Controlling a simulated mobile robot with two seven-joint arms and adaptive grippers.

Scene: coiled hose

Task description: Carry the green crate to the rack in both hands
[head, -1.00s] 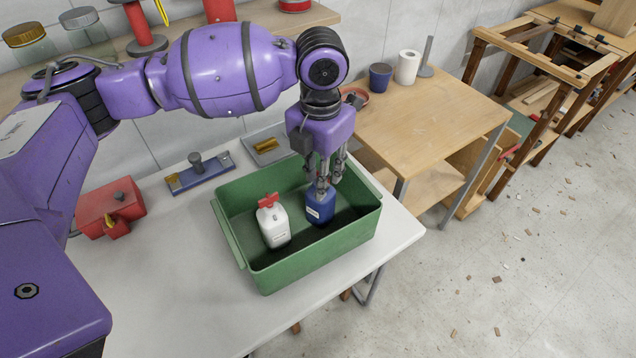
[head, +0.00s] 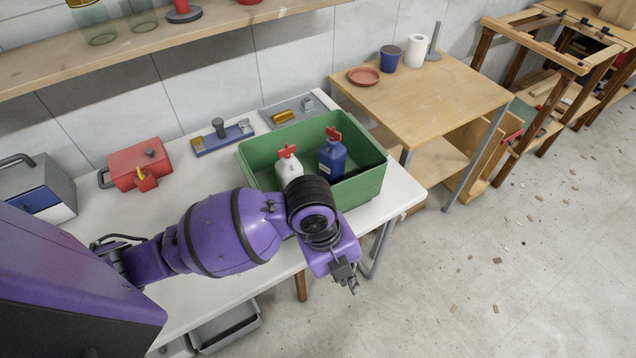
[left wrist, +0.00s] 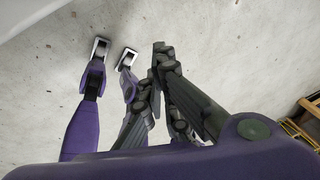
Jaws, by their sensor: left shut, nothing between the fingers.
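The green crate (head: 364,186) stands on the white table (head: 105,215). It holds a white bottle (head: 289,170) and a blue bottle (head: 332,160), both upright with red tops. My left arm hides part of the crate's near left side. My left gripper (head: 353,288) is past the table's front edge, on the crate's near side, apart from it and pointing down. In the left wrist view its fingers (left wrist: 160,48) are together and empty above the floor. My right gripper is in no view. I cannot tell which piece of furniture is the rack.
A wooden table (head: 425,100) with a lower shelf stands right of the white table. It carries a red dish (head: 364,76), a blue cup (head: 390,59) and a white roll (head: 416,50). A red toolbox (head: 138,165) is left of the crate. Wood scraps litter the floor.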

